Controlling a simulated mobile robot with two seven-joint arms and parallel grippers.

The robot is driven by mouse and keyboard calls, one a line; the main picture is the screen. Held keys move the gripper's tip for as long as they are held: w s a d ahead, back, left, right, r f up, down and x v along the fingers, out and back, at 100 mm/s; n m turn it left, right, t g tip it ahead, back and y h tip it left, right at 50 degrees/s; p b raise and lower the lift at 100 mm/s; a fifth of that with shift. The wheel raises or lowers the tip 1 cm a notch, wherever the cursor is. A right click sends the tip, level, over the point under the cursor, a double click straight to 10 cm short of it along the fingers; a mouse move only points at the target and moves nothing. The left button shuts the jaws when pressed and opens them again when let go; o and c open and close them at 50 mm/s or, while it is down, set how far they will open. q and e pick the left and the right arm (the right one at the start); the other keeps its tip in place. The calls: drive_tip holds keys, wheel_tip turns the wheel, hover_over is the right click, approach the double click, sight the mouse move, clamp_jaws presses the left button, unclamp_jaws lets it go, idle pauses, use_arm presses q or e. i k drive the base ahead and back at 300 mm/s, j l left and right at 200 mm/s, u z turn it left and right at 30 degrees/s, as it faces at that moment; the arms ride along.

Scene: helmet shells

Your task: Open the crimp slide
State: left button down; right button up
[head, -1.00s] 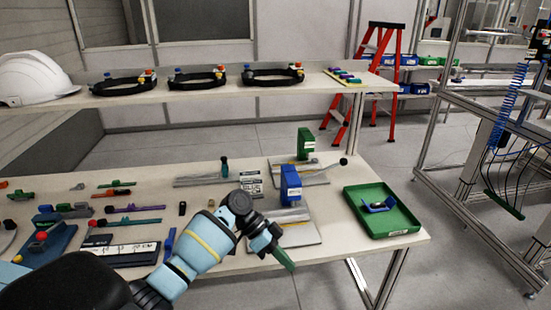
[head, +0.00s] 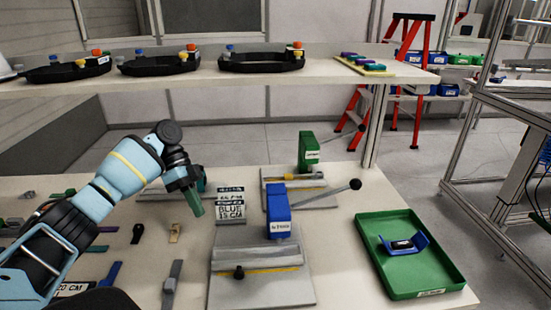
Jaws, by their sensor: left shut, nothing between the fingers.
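A blue crimp press (head: 278,212) with a white label stands on a grey base plate (head: 262,292) at the middle front. A lever with a black ball knob (head: 355,184) reaches to its right. A small black knob (head: 239,272) sits on the front part of the plate. I cannot tell from this view how far the slide is open. A similar green press (head: 309,150) stands behind on its own plate. My left gripper (head: 195,207) is shut and empty, pointing down, left of the blue press and apart from it. My right gripper is out of view.
A green tray (head: 368,246) with a blue part (head: 404,244) stands to the right. A label card (head: 231,208) stands between my gripper and the press. Small tools lie at left.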

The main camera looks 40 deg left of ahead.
sight(313, 183)
drive_tip(key=i+j, duration=0.2)
drive_tip(key=i, duration=0.25)
drive_tip(key=i+j, duration=0.2)
drive_tip(key=i, duration=0.2)
drive_tip(key=i+j, duration=0.2)
drive_tip(key=i, duration=0.25)
